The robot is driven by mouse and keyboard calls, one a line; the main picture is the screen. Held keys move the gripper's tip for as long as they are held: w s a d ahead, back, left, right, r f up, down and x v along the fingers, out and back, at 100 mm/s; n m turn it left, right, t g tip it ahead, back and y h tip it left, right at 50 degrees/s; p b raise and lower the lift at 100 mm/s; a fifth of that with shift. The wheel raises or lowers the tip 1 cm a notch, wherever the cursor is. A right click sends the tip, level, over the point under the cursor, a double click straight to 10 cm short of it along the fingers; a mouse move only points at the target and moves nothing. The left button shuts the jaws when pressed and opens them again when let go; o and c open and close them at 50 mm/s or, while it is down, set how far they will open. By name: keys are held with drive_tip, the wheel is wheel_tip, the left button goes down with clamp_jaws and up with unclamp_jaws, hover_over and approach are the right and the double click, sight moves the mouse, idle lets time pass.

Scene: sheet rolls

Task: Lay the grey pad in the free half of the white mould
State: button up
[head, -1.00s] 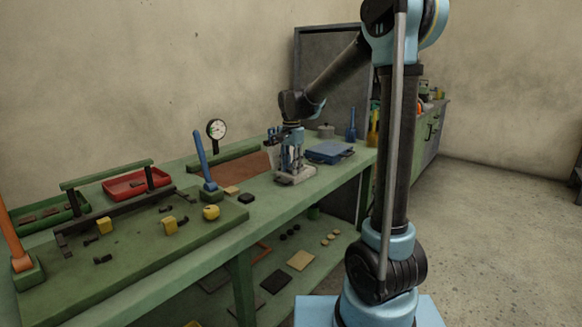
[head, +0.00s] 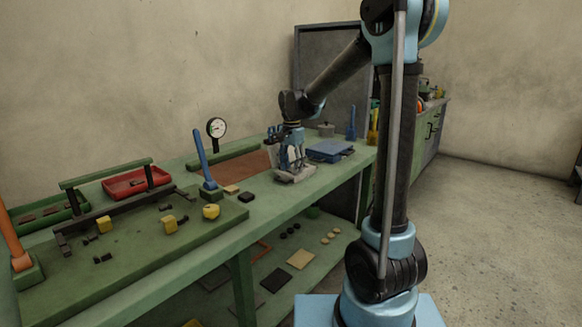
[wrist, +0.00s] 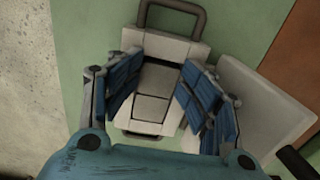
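The white mould (wrist: 178,50) lies under my gripper in the wrist view, with a dark loop handle at its top end. It also shows on the bench in the head view (head: 296,176). Two grey rectangles fill its middle, an upper one (wrist: 160,79) and a lower one (wrist: 151,108), split by a dark line. The grey pad appears to be one of them; I cannot tell which. My gripper (wrist: 160,98) is open, its blue fingers apart on either side of the rectangles, with nothing visible held between them.
A pale flat plate (wrist: 285,95) lies right of the mould in the wrist view, beside a brown board (wrist: 302,45). In the head view, a blue box (head: 330,150) stands right of the mould. A blue upright lever (head: 204,160) and a dial gauge (head: 216,129) stand to its left.

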drive_tip(key=shift+r, duration=0.1)
idle(0.3)
wheel_tip(320, 180, up, 12)
idle(0.6)
idle(0.5)
drive_tip(key=s+d+f+n, duration=0.2)
drive_tip(key=s+d, duration=0.6)
drive_tip(key=d, duration=0.1)
drive_tip(key=s+d+f+n, duration=0.2)
drive_tip(key=s+d+f, duration=0.2)
drive_tip(key=s+f, duration=0.2)
drive_tip(key=s+d+f+n+t, duration=0.1)
drive_tip(key=s+d+f, duration=0.3)
drive_tip(key=s, duration=0.5)
drive_tip(key=s+d+f+n+t, duration=0.1)
drive_tip(key=s+d+f, duration=0.3)
drive_tip(key=s+f, duration=0.4)
drive_tip(key=shift+d+f+n, duration=0.4)
drive_tip(key=shift+f+n, duration=0.15)
drive_tip(key=shift+n, duration=0.35)
